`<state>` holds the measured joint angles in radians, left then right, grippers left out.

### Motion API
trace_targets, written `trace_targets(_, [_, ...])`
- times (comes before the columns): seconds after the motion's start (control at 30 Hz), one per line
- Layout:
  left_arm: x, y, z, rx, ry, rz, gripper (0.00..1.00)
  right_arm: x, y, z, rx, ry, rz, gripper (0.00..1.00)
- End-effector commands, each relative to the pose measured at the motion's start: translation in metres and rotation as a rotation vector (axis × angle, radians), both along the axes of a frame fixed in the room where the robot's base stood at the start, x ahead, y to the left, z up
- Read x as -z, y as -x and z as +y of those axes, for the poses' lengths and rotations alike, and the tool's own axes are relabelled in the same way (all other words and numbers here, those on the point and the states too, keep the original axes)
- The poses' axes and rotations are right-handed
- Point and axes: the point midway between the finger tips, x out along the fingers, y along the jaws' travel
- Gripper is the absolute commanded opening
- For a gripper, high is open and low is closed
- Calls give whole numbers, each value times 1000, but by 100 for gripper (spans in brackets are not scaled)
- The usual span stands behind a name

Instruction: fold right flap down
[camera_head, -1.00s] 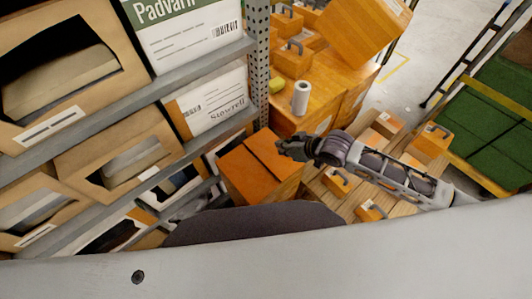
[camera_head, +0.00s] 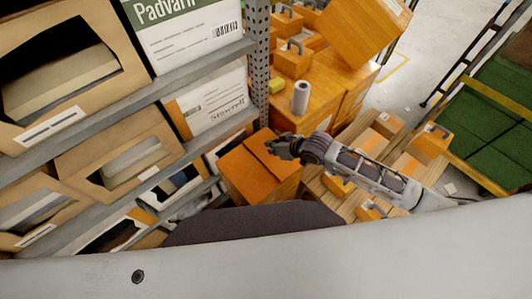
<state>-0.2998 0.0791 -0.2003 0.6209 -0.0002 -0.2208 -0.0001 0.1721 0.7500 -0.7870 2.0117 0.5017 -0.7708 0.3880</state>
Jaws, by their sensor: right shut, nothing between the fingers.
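An orange cardboard box (camera_head: 254,183) stands low beside the shelf rack, with its top facing up toward me. Its right flap (camera_head: 268,152) lies along the right part of the top and looks nearly flat. My right gripper (camera_head: 272,146) is shut and empty, over the flap's upper right edge; I cannot tell whether it touches it. My right arm comes in from the right and hides part of the area beside the box. My left gripper is not in view.
A metal rack (camera_head: 178,85) with several open boxes fills the left side. Behind the box, larger orange cartons (camera_head: 335,80) carry a white roll (camera_head: 301,97) and a yellow-green item (camera_head: 277,86). A wooden pallet (camera_head: 345,208) with small boxes lies to the right. Bare floor (camera_head: 440,60) shows beyond.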

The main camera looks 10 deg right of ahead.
Motion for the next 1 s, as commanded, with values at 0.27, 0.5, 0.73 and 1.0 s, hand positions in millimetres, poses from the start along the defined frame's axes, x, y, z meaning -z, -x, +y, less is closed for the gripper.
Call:
trace_targets(0.27, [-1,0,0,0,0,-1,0,18,-14,13,0,-1,1,0])
trace_targets(0.5, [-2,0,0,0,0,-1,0,43,-17,19,0,2,2,0])
trace_targets(0.73, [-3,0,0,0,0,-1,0,60,-15,22,-1,0,2,0])
trace_targets(1.0, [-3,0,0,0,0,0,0,65,-15,22,-1,1,0,0])
